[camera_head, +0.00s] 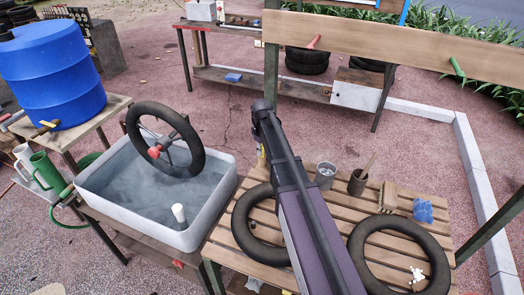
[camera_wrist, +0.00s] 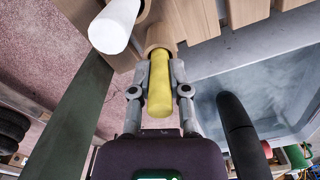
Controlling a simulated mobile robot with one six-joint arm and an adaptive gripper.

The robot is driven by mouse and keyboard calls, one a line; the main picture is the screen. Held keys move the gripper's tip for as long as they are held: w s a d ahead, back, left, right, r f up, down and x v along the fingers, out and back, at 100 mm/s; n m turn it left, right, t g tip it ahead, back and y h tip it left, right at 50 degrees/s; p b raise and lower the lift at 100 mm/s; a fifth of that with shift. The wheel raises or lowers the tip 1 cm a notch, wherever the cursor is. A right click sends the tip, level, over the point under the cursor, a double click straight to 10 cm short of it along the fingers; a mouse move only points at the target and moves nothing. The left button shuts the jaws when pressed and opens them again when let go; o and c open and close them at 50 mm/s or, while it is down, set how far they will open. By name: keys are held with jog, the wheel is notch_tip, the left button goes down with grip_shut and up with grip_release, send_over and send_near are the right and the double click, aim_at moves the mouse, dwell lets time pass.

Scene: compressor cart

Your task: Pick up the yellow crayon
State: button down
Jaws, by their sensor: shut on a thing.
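In the wrist view the yellow crayon (camera_wrist: 160,88) lies between the two fingers of my gripper (camera_wrist: 161,68). The fingers are shut on it from both sides, and its near end points towards my palm. Its far end meets a tan, rounded piece (camera_wrist: 161,37); I cannot tell whether that is part of the crayon or a separate thing behind it.
A white cylinder (camera_wrist: 112,28) stands close to the left finger. A slatted bench (camera_head: 345,205) carries tyres (camera_head: 405,242), a metal cup (camera_head: 325,174) and a brush (camera_head: 388,196). A water basin (camera_head: 212,228) with a wheel (camera_head: 187,132) is to the left.

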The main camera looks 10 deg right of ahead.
jog(key=shift+r+p, duration=4.4)
jog(key=shift+r, duration=0.2)
jog(key=shift+s, duration=0.1)
